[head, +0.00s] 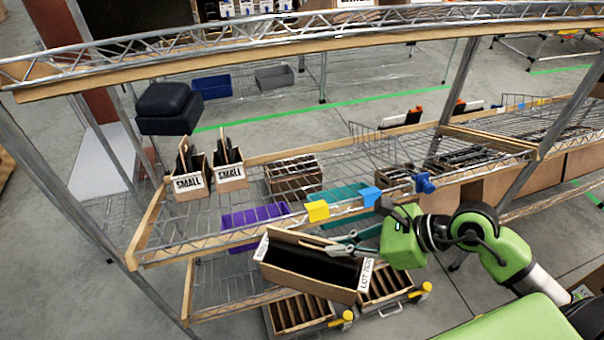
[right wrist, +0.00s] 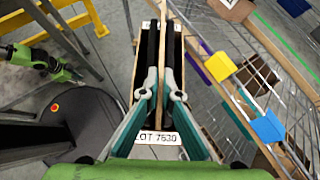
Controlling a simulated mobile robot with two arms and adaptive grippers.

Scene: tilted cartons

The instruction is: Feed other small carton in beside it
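Two small cartons labelled SMALL, one (head: 189,184) left of the other (head: 231,172), stand side by side at the left end of the wire shelf (head: 200,240), with dark contents inside. A long open carton (head: 310,285) with a dark interior and a "LOT" label is in front of the shelf, tilted. My right gripper (head: 335,245) reaches it from the right. In the right wrist view, its fingers (right wrist: 160,90) are close together on either side of a thin cardboard wall of this carton. My left gripper is out of the head view; only a green arm part shows at left in the wrist view.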

